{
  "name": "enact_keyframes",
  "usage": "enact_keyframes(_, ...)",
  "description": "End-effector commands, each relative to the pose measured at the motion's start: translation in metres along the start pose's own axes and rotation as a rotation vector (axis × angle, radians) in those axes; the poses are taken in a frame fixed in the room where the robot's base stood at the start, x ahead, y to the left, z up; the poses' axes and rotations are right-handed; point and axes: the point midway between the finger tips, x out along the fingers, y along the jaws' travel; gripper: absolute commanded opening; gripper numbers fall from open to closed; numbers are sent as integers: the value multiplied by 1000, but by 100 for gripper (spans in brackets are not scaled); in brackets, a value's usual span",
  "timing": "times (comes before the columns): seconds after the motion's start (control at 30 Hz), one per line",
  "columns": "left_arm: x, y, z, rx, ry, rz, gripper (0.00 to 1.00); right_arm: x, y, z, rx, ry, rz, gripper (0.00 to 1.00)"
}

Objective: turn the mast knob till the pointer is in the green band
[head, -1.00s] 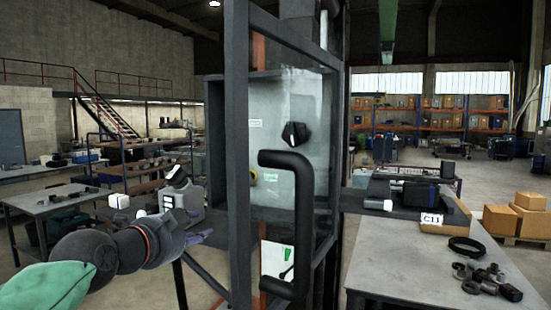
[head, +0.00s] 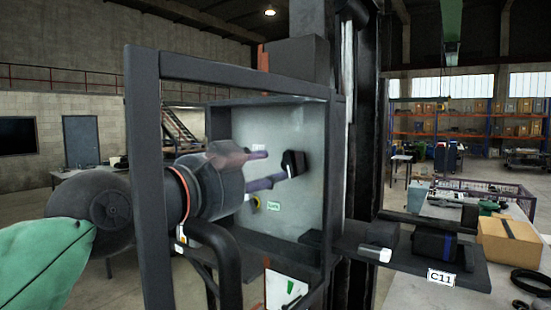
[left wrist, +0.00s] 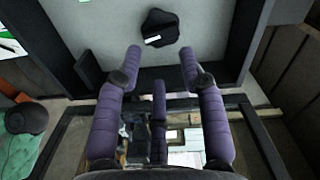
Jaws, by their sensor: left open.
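The dark mast knob (head: 294,163) with a white mark sits on the pale back panel of a grey box on the mast. In the left wrist view the knob (left wrist: 160,27) lies just beyond my fingertips, roughly centred between them. My left gripper (head: 286,162) is open, its purple fingers pointing at the knob; in the left wrist view the gripper (left wrist: 160,54) shows a gap to the knob. A white gauge card (head: 285,290) with a green band is below the box. Its pointer cannot be made out now. My right gripper is not in view.
A dark door frame (head: 145,180) with a thick black handle (head: 222,262) stands in front of the box, close around my left arm. A shelf labelled C11 (head: 440,277) is at right.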

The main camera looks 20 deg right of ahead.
Motion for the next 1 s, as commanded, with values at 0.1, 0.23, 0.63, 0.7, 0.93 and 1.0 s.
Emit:
enact_keyframes(0.1,2,-6,-2,-159,-1,0,40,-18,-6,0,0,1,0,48)
enact_keyframes(0.23,4,-7,-2,-330,-1,-1,40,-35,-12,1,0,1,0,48)
enact_keyframes(0.63,12,-6,-1,-753,-2,-1,40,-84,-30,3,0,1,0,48)
enact_keyframes(0.7,12,-6,-1,-832,-2,-2,40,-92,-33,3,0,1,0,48)
enact_keyframes(0.93,18,-2,0,-1148,-1,-1,40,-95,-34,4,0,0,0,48)
enact_keyframes(1.0,20,-2,0,-1240,-1,-2,40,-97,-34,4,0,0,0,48)
